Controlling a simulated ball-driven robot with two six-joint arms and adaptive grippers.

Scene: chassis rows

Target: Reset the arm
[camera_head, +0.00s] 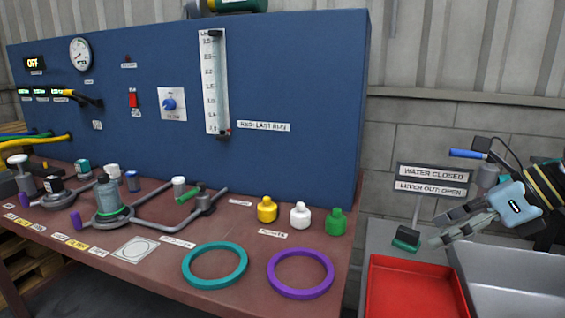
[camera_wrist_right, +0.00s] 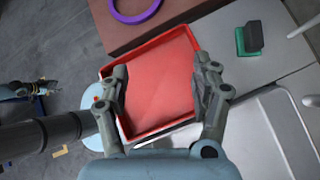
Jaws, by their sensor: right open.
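My right gripper (camera_head: 438,226) is at the right of the head view, pointing left above the sink counter, with its fingers apart and nothing between them. In the right wrist view my right gripper (camera_wrist_right: 160,84) is open over the red tray (camera_wrist_right: 158,88), which looks empty and lies below the fingers. The red tray also shows in the head view (camera_head: 415,290). My left gripper does not show in the head view. A small pale-blue and dark part at the left edge of the wrist view may be it, too small to read.
A sign (camera_head: 430,180) reading "WATER CLOSED" stands behind the right gripper, near a blue-handled lever (camera_head: 468,154). A green-and-black block (camera_head: 406,238) sits behind the tray. A grey sink (camera_head: 515,285) is at right. Teal (camera_head: 215,264) and purple (camera_head: 300,274) rings lie on the bench.

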